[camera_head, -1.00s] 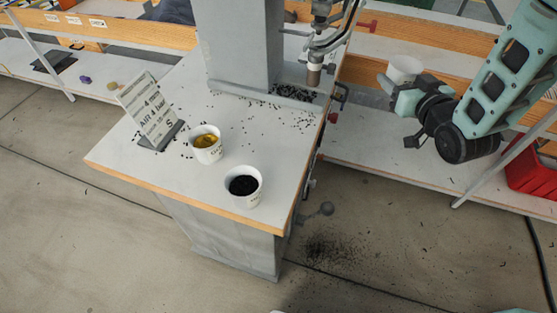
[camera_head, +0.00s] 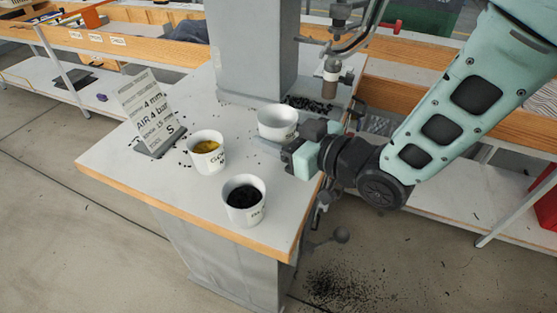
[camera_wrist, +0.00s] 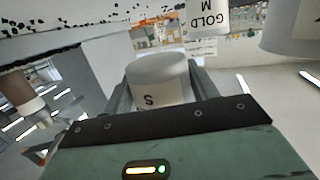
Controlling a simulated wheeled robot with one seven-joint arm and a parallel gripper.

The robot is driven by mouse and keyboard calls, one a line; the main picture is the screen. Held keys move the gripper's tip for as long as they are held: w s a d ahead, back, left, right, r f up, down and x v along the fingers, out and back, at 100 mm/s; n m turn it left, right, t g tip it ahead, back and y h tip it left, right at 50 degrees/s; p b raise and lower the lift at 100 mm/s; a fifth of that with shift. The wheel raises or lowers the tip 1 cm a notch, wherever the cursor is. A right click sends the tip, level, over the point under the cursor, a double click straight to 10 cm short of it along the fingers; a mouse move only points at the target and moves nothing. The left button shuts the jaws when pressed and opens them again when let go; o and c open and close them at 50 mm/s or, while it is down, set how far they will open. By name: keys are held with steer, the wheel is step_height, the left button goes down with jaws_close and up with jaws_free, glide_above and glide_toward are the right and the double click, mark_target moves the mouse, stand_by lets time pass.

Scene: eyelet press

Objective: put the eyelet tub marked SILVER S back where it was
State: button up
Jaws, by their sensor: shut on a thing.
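My gripper (camera_head: 294,146) is shut on a white tub (camera_head: 277,121) at the right side of the press table, near the press column. In the wrist view the held tub (camera_wrist: 158,75) sits between the two fingers, and an upside-down S shows on its side; the rest of its label is hidden. In the head view it looks upright; whether it touches the table I cannot tell. A white tub of gold eyelets (camera_head: 207,154) stands to its left; its label reads GOLD M in the wrist view (camera_wrist: 208,17). A tub of black eyelets (camera_head: 244,205) stands nearer the front corner.
A tilted sign (camera_head: 150,108) stands on the table's left part. The grey press column (camera_head: 252,50) and press head (camera_head: 332,68) rise behind the held tub. Black eyelets (camera_head: 312,104) lie scattered at the column's foot.

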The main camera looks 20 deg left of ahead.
mark_target(279, 167)
steer(key=shift+f, duration=3.05)
steer(key=shift+f, duration=0.1)
steer(key=shift+f, duration=0.1)
steer(key=o, duration=1)
steer(key=shift+r, duration=0.2)
